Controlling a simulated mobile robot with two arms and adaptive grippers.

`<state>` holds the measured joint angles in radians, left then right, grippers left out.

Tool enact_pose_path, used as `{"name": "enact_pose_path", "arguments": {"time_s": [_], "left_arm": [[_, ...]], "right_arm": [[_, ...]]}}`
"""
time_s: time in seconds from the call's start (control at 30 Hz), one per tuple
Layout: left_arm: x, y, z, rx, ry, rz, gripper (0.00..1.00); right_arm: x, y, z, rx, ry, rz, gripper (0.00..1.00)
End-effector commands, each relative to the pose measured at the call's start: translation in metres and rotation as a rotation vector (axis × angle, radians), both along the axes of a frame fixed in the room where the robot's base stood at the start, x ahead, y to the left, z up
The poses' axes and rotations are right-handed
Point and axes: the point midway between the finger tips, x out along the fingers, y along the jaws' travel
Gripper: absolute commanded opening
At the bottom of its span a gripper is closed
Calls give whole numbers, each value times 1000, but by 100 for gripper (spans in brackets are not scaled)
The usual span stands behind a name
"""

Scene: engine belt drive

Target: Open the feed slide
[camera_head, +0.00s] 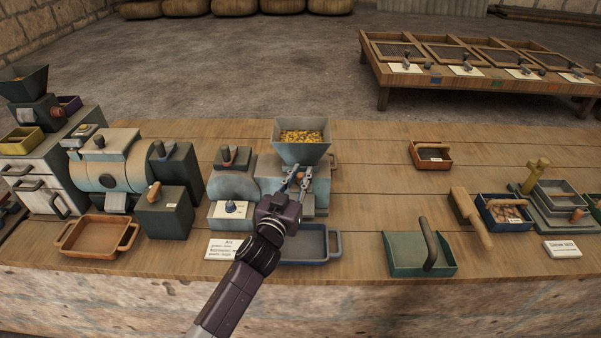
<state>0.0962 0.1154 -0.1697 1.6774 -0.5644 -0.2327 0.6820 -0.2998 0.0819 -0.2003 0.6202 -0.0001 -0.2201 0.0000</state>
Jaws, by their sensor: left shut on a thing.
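A small blue-grey mill (268,172) stands on the wooden bench. My left gripper (297,180) reaches up from below to the front of the mill, just under the hopper. Its fingers are shut on a small part there, at the place of the feed slide. The fingers hide most of that part, so I cannot tell how far the slide stands out. My right gripper is not in view.
A blue tray (304,259) sits below the gripper, partly behind my arm. A label card (223,249) lies left of it. A larger machine (107,168) and a wooden tray (92,250) stand left. A green dustpan (408,268) lies right.

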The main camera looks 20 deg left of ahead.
Motion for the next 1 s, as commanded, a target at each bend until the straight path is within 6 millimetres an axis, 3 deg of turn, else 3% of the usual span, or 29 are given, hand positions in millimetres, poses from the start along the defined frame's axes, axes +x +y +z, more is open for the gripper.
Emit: {"name": "enact_pose_path", "arguments": {"time_s": [0.2, 0.5, 0.53, 0.67, 1.0], "left_arm": [[-22, -7, -1, -4, 4, 0, 0], [-23, -7, -1, -1, 2, 0, 0], [-23, -7, -1, -1, 2, 0, 19], [-23, -6, -1, -1, 2, 0, 33], [-25, -6, -1, -1, 1, 0, 35]], "right_arm": [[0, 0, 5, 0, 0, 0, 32], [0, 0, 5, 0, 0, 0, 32], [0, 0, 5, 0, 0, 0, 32], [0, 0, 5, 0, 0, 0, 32], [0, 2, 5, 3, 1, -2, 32]]}}
